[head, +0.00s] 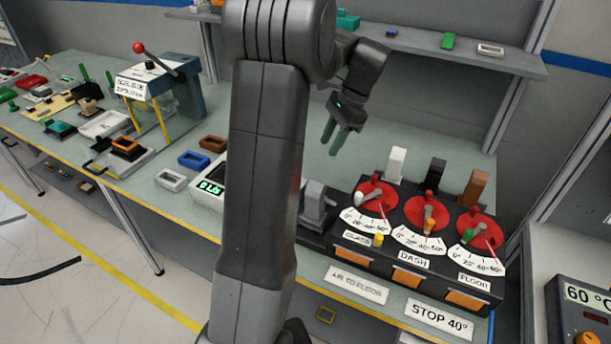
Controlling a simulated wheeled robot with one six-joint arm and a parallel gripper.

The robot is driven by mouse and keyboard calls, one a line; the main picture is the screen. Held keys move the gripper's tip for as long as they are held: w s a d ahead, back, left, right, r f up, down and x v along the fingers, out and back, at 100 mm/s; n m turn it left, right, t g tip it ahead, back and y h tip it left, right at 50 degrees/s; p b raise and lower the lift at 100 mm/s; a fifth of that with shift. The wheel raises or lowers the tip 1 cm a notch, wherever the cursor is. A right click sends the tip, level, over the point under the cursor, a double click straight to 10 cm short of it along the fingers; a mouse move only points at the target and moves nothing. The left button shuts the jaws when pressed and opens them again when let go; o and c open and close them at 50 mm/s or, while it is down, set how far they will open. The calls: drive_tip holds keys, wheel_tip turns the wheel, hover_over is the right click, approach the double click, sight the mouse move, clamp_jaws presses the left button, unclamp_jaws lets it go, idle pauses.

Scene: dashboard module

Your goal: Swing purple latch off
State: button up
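I see no purple latch in the head view; my arm hides part of the bench. The black dashboard module (345,254) stands on the bench at the right. It has three red dials with pointers and white scales marked GLASS (357,238), DASH (413,260) and FLOOR (474,281). The levers on the dials have grey, orange and green parts. My gripper (334,146) hangs in the air behind and above the module, left of the white block. Its two green fingers point down with a narrow gap between them, and nothing shows in the gap.
White (397,163), black (437,173) and brown (475,187) blocks stand behind the dials. A grey block (314,199) stands left of the module. A STOP 40° sign (439,318) is at the front edge. A shelf (470,58) runs above. Small trays lie left of my arm.

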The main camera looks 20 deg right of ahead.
drive_tip(key=p+x, duration=0.1)
drive_tip(key=x, duration=1.2)
drive_tip(key=shift+p, duration=0.3)
